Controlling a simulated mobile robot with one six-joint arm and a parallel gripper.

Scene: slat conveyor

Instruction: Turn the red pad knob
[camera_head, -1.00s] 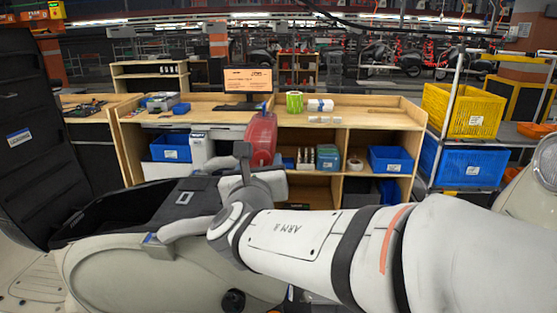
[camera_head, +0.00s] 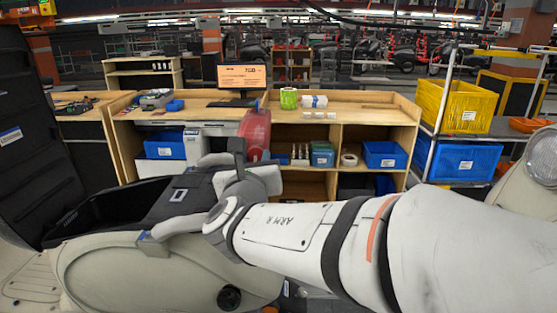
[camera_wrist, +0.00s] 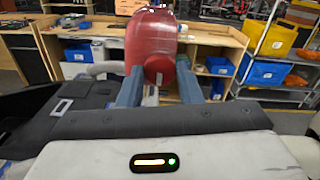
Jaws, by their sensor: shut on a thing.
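The red pad knob (camera_head: 256,131) is a large, rounded, glossy red piece standing upright in front of the workbench. In the wrist view the red piece (camera_wrist: 152,38) fills the top middle, with a small round red boss at its lower front. My gripper (camera_wrist: 159,84) has its two blue-grey fingers on either side of that lower part, shut on it. In the head view my gripper (camera_head: 243,152) is at the red piece's lower left, its fingers mostly hidden. What the red piece is mounted on is hidden behind my gripper.
A wooden workbench (camera_head: 363,113) stands behind, with a monitor (camera_head: 241,76), a green roll (camera_head: 289,98) and blue bins (camera_head: 384,155). A cart with yellow (camera_head: 459,106) and blue crates stands at right. A dark open case (camera_head: 100,213) is at left.

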